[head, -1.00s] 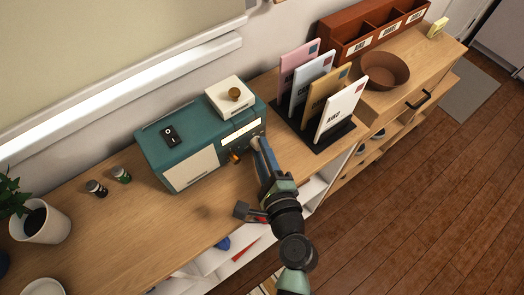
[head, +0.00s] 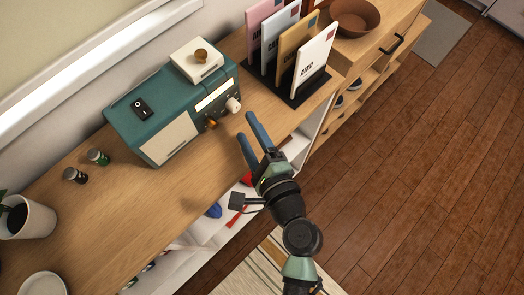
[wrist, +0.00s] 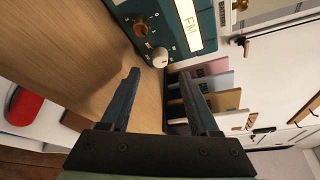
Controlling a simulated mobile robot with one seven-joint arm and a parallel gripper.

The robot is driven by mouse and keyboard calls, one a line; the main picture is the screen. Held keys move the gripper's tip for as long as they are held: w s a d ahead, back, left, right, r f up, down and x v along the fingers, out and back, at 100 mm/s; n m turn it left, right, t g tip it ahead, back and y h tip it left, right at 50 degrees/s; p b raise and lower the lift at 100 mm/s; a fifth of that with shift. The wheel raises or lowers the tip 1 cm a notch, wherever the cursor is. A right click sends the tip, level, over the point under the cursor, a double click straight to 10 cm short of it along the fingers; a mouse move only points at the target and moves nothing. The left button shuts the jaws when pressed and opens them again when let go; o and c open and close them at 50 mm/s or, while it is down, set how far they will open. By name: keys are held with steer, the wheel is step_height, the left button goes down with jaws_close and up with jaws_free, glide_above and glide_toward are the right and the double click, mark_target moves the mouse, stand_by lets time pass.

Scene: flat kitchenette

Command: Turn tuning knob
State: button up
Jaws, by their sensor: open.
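A teal radio (head: 178,107) stands on the wooden counter, its front facing my arm. Its front carries a lit dial strip marked FM (wrist: 190,25), a white knob (head: 233,104) and a brass knob (head: 211,123). In the wrist view the white knob (wrist: 160,58) lies in line with the gap between my fingers, and the brass knob (wrist: 141,28) is above and left of it. I cannot tell by label which is the tuning knob. My gripper (head: 246,127) is open and empty, a short way in front of the radio, touching neither knob.
A white box with a brass knob (head: 201,56) sits on the radio, beside a black switch (head: 142,109). A black rack of envelopes (head: 300,91) stands right of the radio, with a brown bowl (head: 355,17) beyond. Two small jars (head: 97,157) are at left.

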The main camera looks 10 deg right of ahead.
steer(key=b+v, duration=0.1)
steer(key=v, duration=0.6)
steer(key=shift+s, duration=0.25)
steer(key=w+a+r+n+t+p, duration=0.1)
steer(key=w+r+n, duration=0.35)
steer(key=r, duration=0.45)
steer(key=w+r+n+t+p, duration=0.15)
steer(key=w+r+n, duration=0.3)
steer(key=r, duration=0.55)
steer(key=w+a+r+n+t+p, duration=0.15)
steer(key=w+r+n, duration=0.3)
steer(key=r, duration=0.45)
steer(key=s+r+n+t+h+p, duration=0.1)
steer(key=s+r+n+t+h, duration=0.1)
steer(key=r, duration=1.4)
steer(key=s+a+r+n+t+h+p, duration=0.1)
steer(key=s+r+n+t, duration=0.3)
steer(key=r, duration=1.2)
steer(key=shift+s+n+t+h, duration=0.35)
steer(key=shift+s+t+h, duration=0.35)
steer(key=shift+t, duration=0.4)
steer(key=shift+r, duration=0.1)
